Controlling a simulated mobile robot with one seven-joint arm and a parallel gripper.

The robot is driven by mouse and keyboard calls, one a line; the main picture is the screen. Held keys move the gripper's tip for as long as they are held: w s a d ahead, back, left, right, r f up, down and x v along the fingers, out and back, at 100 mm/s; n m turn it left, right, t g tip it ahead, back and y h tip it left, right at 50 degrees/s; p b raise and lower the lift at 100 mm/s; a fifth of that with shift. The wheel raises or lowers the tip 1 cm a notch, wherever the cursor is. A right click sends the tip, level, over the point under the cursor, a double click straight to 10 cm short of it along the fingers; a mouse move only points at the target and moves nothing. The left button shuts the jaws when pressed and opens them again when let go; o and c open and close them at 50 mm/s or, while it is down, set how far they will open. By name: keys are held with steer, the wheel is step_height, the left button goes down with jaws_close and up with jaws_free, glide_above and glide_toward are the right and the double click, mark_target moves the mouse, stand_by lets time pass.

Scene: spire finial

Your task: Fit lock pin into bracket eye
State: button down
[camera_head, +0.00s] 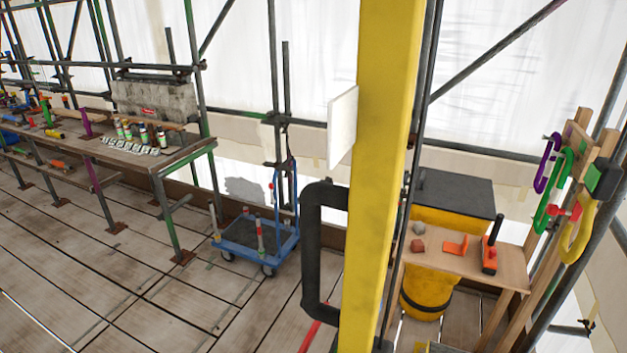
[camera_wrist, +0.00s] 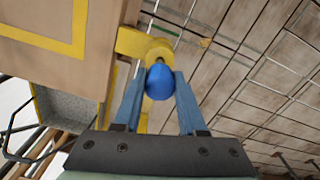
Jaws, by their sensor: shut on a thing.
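In the wrist view my gripper (camera_wrist: 160,76) has two blue-grey fingers shut on a rounded blue knob (camera_wrist: 160,85), which looks like the head of the lock pin. A yellow bracket (camera_wrist: 132,42) with a rounded end lies just beyond the knob, beside a wooden panel. The knob overlaps the bracket's rounded end in the picture. The pin's shank and most of the eye are hidden, so I cannot tell whether the pin is in the eye. The head view does not show my gripper, the pin or the bracket clearly.
In the wrist view a wooden panel (camera_wrist: 30,75) with a yellow outline is close on the left; plank flooring (camera_wrist: 265,75) lies beyond. In the head view a workbench (camera_head: 165,155) and blue trolley (camera_head: 255,235) stand left, a small wooden shelf (camera_head: 455,262) right.

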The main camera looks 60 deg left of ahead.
steer(key=shift+f+b, duration=1.9)
steer(key=shift+f, duration=0.65)
steer(key=shift+c, duration=2)
jaws_free()
steer(key=shift+r, duration=0.1)
step_height(320, 180, up, 13)
steer(key=shift+f, duration=0.1)
